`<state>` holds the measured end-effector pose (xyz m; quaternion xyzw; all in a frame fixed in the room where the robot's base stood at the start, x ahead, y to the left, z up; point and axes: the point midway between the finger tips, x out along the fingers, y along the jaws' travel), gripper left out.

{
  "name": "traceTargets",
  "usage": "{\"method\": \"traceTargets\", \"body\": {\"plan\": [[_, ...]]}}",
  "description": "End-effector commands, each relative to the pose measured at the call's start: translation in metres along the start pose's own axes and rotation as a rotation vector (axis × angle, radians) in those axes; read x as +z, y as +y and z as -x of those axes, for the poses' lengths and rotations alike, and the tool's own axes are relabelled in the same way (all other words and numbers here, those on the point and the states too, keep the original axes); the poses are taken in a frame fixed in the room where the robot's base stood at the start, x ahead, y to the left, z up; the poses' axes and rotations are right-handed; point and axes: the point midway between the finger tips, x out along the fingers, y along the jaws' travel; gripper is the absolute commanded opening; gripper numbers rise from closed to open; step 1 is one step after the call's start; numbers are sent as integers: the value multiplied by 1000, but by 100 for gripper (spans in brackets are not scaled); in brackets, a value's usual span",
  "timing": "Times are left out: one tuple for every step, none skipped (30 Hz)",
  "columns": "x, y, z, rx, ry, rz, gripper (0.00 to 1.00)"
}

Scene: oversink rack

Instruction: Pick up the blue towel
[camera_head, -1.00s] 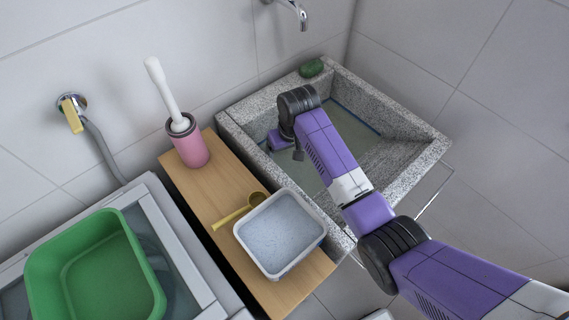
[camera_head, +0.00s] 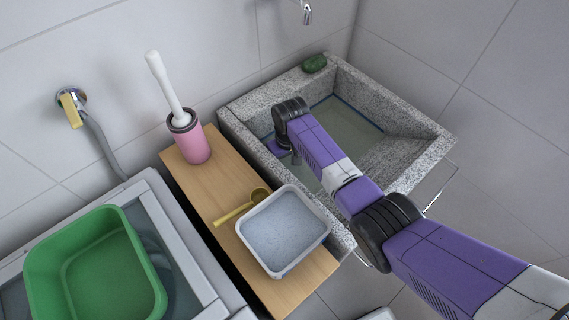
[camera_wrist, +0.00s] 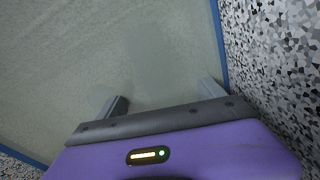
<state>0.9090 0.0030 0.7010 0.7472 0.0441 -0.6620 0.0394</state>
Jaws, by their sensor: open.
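The towel (camera_head: 350,128) lies spread over the bottom of the grey stone sink (camera_head: 240,123). It looks pale grey-green with a blue border. In the wrist view the towel (camera_wrist: 130,50) fills most of the picture, with its blue edge along the right and at the lower left. My gripper (camera_wrist: 163,97) is open, its two fingers apart over the towel near the right border, with nothing visible between them. Whether the fingertips touch the cloth I cannot tell. In the head view my gripper is down inside the sink, mostly hidden by my arm.
Speckled sink walls stand close around my gripper. A green soap (camera_head: 314,64) sits on the back rim, below a tap (camera_head: 306,12). Left of the sink, a wooden board (camera_head: 205,187) holds a pink brush holder (camera_head: 196,147), a yellow scoop (camera_head: 236,209) and a white tub (camera_head: 284,232).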

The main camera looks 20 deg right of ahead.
Motion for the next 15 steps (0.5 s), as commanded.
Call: {"method": "traceTargets", "body": {"plan": [[0, 0, 0, 0, 0, 0, 78], [0, 0, 0, 0, 0, 0, 78], [0, 0, 0, 0, 0, 0, 78], [0, 0, 0, 0, 0, 0, 78], [0, 0, 0, 0, 0, 0, 78], [0, 0, 0, 0, 0, 0, 76], [0, 0, 0, 0, 0, 0, 70], [0, 0, 0, 0, 0, 0, 64], [0, 0, 0, 0, 0, 0, 56], [0, 0, 0, 0, 0, 0, 50], [0, 0, 0, 0, 0, 0, 44], [0, 0, 0, 0, 0, 0, 36], [0, 0, 0, 0, 0, 0, 30], [0, 0, 0, 0, 0, 0, 25], [0, 0, 0, 0, 0, 0, 17]]}}
